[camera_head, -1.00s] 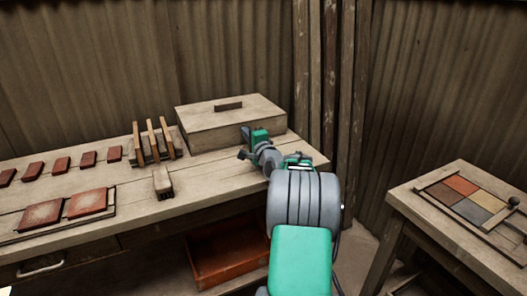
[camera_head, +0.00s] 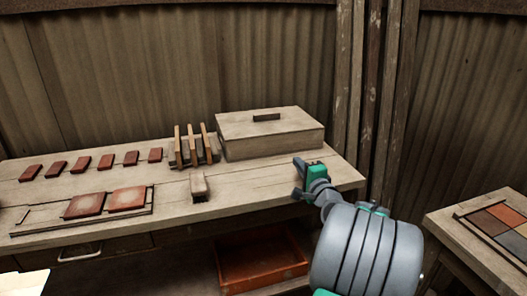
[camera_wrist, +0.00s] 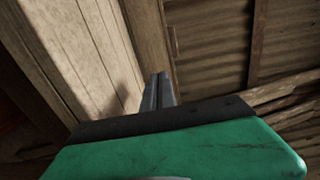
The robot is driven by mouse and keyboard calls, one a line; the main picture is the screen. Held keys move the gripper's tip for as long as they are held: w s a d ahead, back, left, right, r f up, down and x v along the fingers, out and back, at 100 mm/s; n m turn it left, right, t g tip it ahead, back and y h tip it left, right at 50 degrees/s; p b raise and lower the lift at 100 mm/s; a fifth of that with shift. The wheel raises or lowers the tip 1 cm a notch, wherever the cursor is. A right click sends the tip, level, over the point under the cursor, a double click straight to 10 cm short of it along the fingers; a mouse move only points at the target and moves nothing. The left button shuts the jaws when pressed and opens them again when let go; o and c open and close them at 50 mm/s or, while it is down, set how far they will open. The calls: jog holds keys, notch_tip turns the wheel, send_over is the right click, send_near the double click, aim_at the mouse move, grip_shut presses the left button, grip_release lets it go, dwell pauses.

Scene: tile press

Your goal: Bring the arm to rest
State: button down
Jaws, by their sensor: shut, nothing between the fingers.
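My gripper (camera_head: 299,178) is at the right end of the wooden workbench (camera_head: 230,203), in front of the lidded wooden box and apart from it. In the wrist view its two fingers (camera_wrist: 157,88) are together, with nothing between them. The bench top shows to the left of the fingers in that view. My arm reaches up from the lower right of the head view, its grey and green links bent.
On the bench are the wooden box (camera_head: 270,138), a rack with upright slats (camera_head: 193,150), a brush (camera_head: 199,187), several small red tiles and two larger tiles (camera_head: 127,200) on a tray. A red crate (camera_head: 262,265) sits below. A second table (camera_head: 450,222) holds coloured tiles.

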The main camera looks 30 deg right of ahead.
jog(key=w+a+n+y+p, duration=0.1)
jog(key=a+n, duration=0.1)
jog(key=a, duration=0.1)
jog(key=w+a+r+n+g+y+p, duration=0.1)
jog(key=a+p, duration=0.1)
jog(key=a, duration=0.2)
jog(key=w+a+r+n+g+y+p, duration=0.1)
jog(key=w+a+n+p, duration=0.1)
jog(key=a, duration=0.2)
jog(key=shift+a+r+n+y, duration=0.2)
jog(key=shift+r+n+y, duration=0.05)
jog(key=shift+n+y, duration=0.05)
jog(key=a+n+g+p, duration=0.1)
jog(key=a, duration=0.1)
jog(key=a+n+y+p, duration=0.1)
jog(key=a, duration=0.2)
jog(key=a+n+g+p, duration=0.1)
jog(key=a, duration=0.1)
jog(key=shift+s+a+r+n+g, duration=0.2)
jog(key=shift+r+n+g, duration=0.1)
jog(key=shift+r, duration=0.1)
jog(key=s+a+r+n+g+p, duration=0.3)
jog(key=s+a+n+g+p, duration=0.6)
jog(key=s+a, duration=0.9)
jog(key=s+n+p, duration=0.2)
jog(key=s+n, duration=0.1)
jog(key=shift+s+r+g, duration=0.15)
jog(key=shift+s+g, duration=0.15)
jog(key=shift+s, duration=0.05)
